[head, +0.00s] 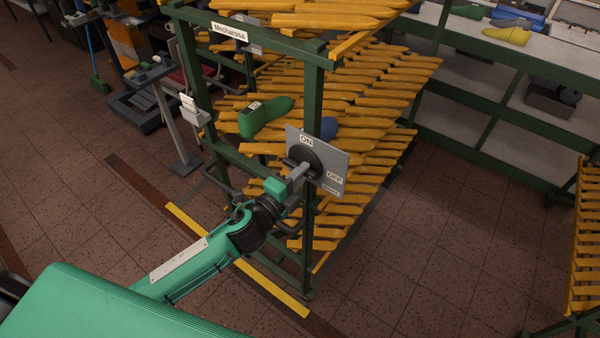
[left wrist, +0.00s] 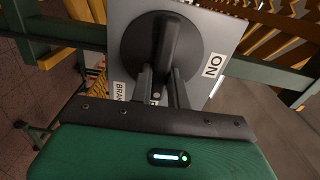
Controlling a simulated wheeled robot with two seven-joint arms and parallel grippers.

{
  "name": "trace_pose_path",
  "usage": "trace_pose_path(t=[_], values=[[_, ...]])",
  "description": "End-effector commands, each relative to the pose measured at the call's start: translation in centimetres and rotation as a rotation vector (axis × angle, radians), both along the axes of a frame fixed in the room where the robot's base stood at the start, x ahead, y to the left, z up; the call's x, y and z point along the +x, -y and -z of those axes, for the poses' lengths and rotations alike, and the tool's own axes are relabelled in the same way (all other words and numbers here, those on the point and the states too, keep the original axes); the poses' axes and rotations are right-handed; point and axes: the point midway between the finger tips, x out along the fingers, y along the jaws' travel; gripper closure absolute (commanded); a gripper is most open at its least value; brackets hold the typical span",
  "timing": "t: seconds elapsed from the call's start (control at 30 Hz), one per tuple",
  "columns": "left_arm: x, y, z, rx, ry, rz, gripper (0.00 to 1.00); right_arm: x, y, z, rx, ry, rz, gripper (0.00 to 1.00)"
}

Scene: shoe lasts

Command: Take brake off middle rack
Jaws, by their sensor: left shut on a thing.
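I cannot tell exactly which label the knob points at. My right gripper is not in view.
A green shoe last (head: 265,116) and a blue one (head: 328,128) lie on the rack. A yellow floor line (head: 235,258) runs in front. Another slatted rack (head: 588,235) stands at the right, a shelf bench (head: 480,70) behind. Open tiled floor (head: 440,260) lies between.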

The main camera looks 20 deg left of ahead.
Motion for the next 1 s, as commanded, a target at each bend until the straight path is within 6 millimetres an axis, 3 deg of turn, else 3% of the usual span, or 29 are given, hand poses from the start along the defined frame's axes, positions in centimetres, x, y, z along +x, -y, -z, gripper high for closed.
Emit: trace_pose_path(t=[0.6, 0.63, 0.7, 1.0], values=[[-0.02, 0.02, 0.11, 0.037, 0.012, 0.0, 1.0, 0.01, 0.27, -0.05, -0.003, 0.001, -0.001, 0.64], [-0.02, 0.02, 0.11, 0.037, 0.012, 0.0, 0.77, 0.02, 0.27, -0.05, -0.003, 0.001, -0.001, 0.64], [-0.02, 0.02, 0.12, 0.037, 0.012, 0.0, 0.63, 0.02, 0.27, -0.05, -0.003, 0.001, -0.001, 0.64], [-0.07, -0.02, 0.12, 0.036, 0.012, 0.0, 0.61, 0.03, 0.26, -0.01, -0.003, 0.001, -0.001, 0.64]])
